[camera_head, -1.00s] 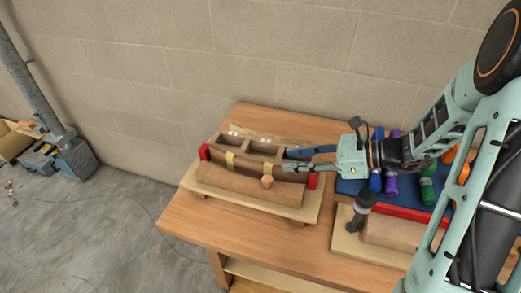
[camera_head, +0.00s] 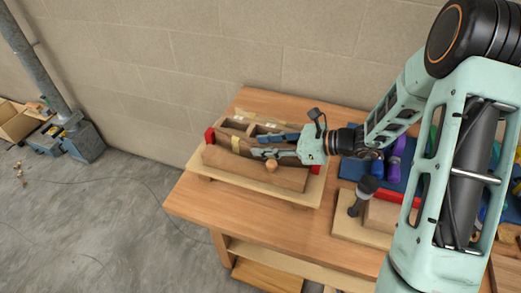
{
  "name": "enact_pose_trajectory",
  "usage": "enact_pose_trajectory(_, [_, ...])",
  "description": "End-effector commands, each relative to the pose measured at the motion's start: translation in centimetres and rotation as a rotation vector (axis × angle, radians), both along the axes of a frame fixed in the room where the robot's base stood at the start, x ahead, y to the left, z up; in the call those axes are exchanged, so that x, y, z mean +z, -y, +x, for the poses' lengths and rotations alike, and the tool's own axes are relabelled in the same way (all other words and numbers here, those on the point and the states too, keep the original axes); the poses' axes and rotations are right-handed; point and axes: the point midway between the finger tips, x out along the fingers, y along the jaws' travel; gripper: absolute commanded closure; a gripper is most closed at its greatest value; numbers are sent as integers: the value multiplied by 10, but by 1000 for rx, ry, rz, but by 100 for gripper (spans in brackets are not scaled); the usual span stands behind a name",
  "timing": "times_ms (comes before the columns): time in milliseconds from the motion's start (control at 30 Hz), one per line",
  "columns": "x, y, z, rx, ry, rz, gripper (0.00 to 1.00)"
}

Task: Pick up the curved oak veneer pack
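The curved oak veneer pack appears to be the thin bent brown strip (camera_head: 222,141) with yellow tape around it, behind the front wooden form block (camera_head: 250,169). My gripper (camera_head: 264,145) reaches in from the right, low over the form. Its two fingers are apart, one on the far side and one on the near side of the strip's line. The fingers and gripper body hide the strip's right part. I cannot tell whether either finger touches it.
A dark-handled upright tool (camera_head: 364,190) stands on a board to the right. A blue mat (camera_head: 348,170) lies behind it. The table's front left is clear.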

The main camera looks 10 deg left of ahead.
Motion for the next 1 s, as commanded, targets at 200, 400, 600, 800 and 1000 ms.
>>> enact_pose_trajectory(200, [-2,0,-1,2,-3,-3,80])
enact_pose_trajectory(400, [-3,0,-2,3,-5,-3,100])
enact_pose_trajectory(600, [-3,0,-2,3,-6,-4,100])
enact_pose_trajectory(800, [-3,1,-2,3,-6,-5,100])
enact_pose_trajectory(1000, [6,1,-2,2,-4,-5,100])
